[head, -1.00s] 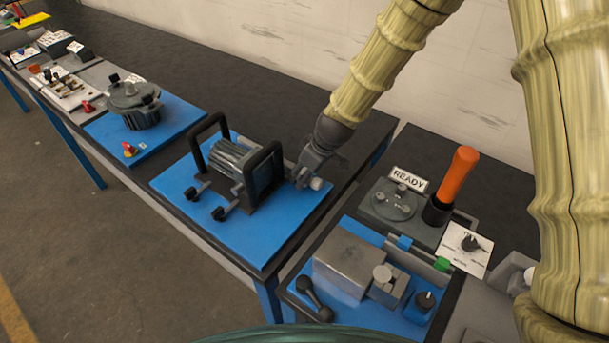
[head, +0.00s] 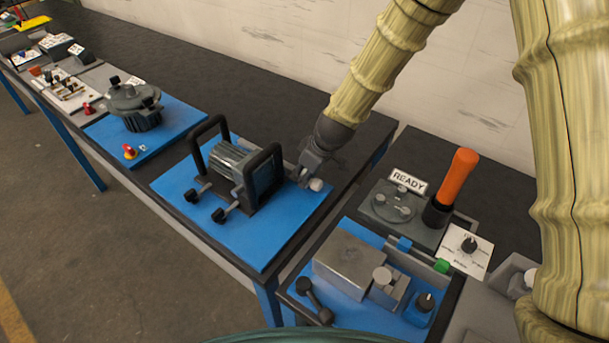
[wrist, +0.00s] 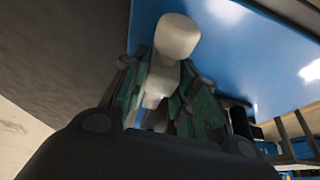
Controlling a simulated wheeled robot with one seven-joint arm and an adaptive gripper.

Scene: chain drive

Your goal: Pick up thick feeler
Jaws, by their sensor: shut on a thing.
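My gripper (head: 308,176) is at the right edge of the blue mat that carries the motor unit with black handles. In the wrist view my gripper (wrist: 160,95) has its two green-padded fingers closed around a pale grey piece with a rounded head, which I take to be the thick feeler (wrist: 178,38). Its head sticks out past the fingertips, with a paler stem between them. In the head view the feeler's pale end (head: 317,185) shows beside the fingers, close over the blue mat. Whether it touches the mat I cannot tell.
The motor unit (head: 237,165) with black handles and cranks stands just left of my gripper. To the right, a second bench holds an orange lever (head: 458,175), a READY sign (head: 408,181) and a grey block (head: 352,262). The dark benchtop behind is clear.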

